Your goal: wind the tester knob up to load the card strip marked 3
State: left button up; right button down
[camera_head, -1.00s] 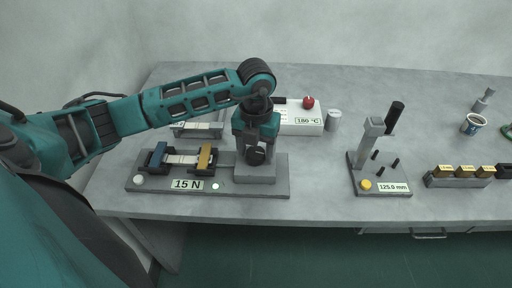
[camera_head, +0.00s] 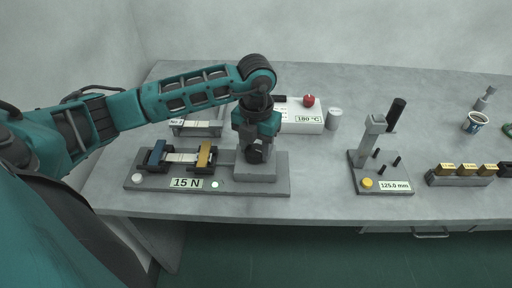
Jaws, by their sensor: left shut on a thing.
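The tester (camera_head: 240,189) is a grey base plate at the left of the table, with a label reading 15 N (camera_head: 186,183). A pale card strip (camera_head: 182,157) spans between a blue clamp (camera_head: 157,153) and a yellow clamp (camera_head: 204,155) on it; I cannot read a mark on it. My left gripper (camera_head: 255,155) points down at the tester's grey block (camera_head: 257,173) and is shut on the dark tester knob, which the gripper mostly hides. My right gripper is not in view.
Behind stand a rack (camera_head: 196,129) and a white box reading 180 °C (camera_head: 303,119) with a red knob (camera_head: 309,100). The table between tester and gauge is clear.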

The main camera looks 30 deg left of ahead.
pick_arm(q)
jog(key=m+b, duration=0.2)
jog(key=m, duration=0.1)
jog(key=shift+m, duration=0.4)
jog(key=m+b, duration=0.2)
jog(key=m, duration=0.2)
jog(key=shift+d, duration=0.1)
jog(key=shift+m+b, duration=0.35)
jog(key=shift+m, duration=0.55)
jog(key=shift+r+m, duration=0.1)
jog(key=shift+m, duration=0.2)
jog(key=o, duration=1.1)
jog(key=shift+c, duration=0.2)
